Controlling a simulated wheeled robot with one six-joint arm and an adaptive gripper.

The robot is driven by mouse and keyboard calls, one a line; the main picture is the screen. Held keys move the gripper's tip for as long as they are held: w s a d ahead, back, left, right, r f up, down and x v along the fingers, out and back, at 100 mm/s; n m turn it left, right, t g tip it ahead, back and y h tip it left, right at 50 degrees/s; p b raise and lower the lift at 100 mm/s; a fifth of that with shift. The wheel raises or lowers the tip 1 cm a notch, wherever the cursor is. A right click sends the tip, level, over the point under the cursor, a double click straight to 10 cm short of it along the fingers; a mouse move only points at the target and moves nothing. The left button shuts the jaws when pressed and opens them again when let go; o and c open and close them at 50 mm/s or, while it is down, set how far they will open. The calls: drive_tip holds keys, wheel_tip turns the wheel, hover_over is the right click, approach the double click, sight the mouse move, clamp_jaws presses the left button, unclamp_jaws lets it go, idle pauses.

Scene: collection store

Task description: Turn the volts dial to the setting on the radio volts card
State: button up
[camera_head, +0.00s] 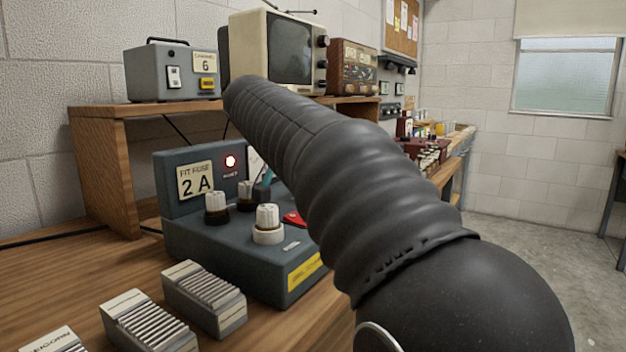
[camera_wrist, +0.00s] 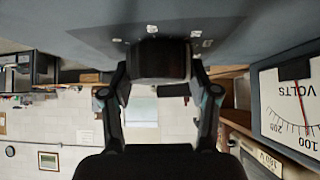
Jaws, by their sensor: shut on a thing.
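My gripper (camera_wrist: 160,72) is shut on a dark round dial (camera_wrist: 160,58) in the wrist view, one finger on each side. The dial sits on a grey panel with small pale labels around it; their figures are too small to read.
Ribbed grey blocks (camera_head: 204,294) lie in front. A wooden shelf (camera_head: 108,150) behind holds a grey box (camera_head: 172,73), a television (camera_head: 283,50) and a radio (camera_head: 353,67).

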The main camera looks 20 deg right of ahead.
drive_tip(key=shift+f+m+g, duration=0.1)
drive_tip(key=shift+m+g, duration=0.4)
drive_tip(key=shift+m, duration=0.1)
drive_tip(key=shift+m+h, duration=0.3)
drive_tip(key=o, duration=1.2)
drive_tip(key=shift+a, duration=0.1)
drive_tip(key=shift+c, duration=0.2)
drive_tip(key=shift+a+r, duration=0.2)
drive_tip(key=shift+r, duration=0.15)
drive_tip(key=v, duration=1.1)
